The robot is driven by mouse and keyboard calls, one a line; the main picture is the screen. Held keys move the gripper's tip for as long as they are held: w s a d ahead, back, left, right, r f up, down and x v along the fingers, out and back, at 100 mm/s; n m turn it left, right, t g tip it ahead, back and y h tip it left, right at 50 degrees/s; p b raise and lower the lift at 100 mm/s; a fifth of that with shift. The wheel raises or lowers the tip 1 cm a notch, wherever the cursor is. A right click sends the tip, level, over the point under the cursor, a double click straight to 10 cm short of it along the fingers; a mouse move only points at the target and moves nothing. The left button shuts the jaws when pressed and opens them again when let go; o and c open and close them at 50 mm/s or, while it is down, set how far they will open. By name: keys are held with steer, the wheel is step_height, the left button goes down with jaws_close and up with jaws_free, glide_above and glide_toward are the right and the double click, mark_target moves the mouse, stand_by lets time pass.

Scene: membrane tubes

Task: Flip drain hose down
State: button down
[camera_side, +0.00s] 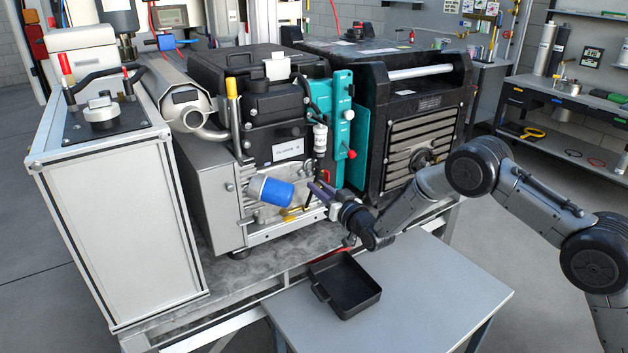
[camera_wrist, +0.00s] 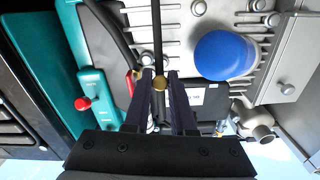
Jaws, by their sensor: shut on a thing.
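In the wrist view a thin black hose (camera_wrist: 157,35) runs from the top edge to a brass end (camera_wrist: 159,82) at my fingertips. My gripper (camera_wrist: 160,90) has its two dark fingers closed in around this end. In the side view my gripper (camera_side: 322,191) is at the front of the engine, just right of the blue filter. There the gripped part is too small and covered to make out. Brass-yellow fittings (camera_side: 291,212) show low on the engine, left of my fingers. Whether they belong to the hose I cannot tell.
The blue filter (camera_side: 271,191) sticks out close to my fingers and also shows in the wrist view (camera_wrist: 225,55). A teal panel (camera_side: 340,125) stands above right. An empty black tray (camera_side: 345,283) sits on the grey table (camera_side: 430,300) below. The table's right side is clear.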

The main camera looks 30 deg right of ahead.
steer(key=s+f, duration=0.5)
steer(key=f, duration=0.6)
steer(key=shift+s+f, duration=0.15)
steer(key=shift+s, duration=0.25)
steer(key=c, duration=1)
jaws_free()
steer(key=shift+w, duration=0.1)
steer(key=shift+c, duration=0.2)
steer(key=shift+r, duration=0.25)
steer(key=s, duration=1.3)
steer(key=shift+s, duration=0.4)
steer(key=shift+d, duration=0.1)
